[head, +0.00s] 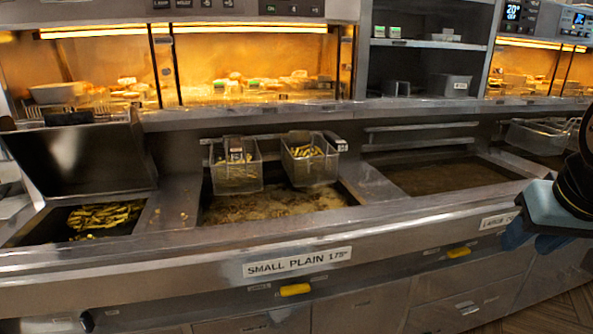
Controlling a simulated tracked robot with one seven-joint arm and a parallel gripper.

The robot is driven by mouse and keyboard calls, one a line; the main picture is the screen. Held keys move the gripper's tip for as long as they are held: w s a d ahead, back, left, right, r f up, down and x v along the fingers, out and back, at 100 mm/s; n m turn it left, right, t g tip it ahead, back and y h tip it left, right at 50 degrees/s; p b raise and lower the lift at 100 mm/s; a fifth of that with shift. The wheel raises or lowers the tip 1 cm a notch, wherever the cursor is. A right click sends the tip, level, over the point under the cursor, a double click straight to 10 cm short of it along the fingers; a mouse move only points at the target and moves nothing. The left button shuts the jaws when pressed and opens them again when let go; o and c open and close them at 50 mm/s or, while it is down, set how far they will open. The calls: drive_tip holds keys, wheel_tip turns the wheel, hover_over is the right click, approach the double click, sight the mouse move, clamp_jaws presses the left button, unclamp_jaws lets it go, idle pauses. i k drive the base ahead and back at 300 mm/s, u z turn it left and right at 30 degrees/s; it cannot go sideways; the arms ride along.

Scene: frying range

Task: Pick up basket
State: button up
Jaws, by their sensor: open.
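Two wire fry baskets hang side by side on the rail above the middle fryer vat (222,212). The left basket (237,178) looks mostly empty, with a little yellow food near its top. The right basket (312,170) holds yellow fries, and a handle shows at its upper right. Another wire basket (535,137) hangs at the far right, partly cut off by my arm. My gripper (530,238) is open at the right edge, in front of the counter and apart from all the baskets. Its fingers are seen from the side, and nothing shows between them.
A steel hopper (80,160) stands over a left bay with fries (105,216). The right vat (430,176) holds dark oil and no basket. The steel front ledge (200,258) carries a "SMALL PLAIN" label (297,262). Lit warming shelves (240,65) with food line the back.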

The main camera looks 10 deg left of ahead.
sight(308, 159)
drive_tip(key=u, duration=0.05)
drive_tip(key=k, duration=0.5)
drive_tip(key=u, duration=0.9)
drive_tip(key=i, duration=1.05)
drive_tip(key=z, duration=0.5)
drive_tip(key=k, duration=1.35)
drive_tip(key=z, duration=0.9)
drive_tip(key=i, duration=1.95)
drive_tip(key=u, duration=0.7)
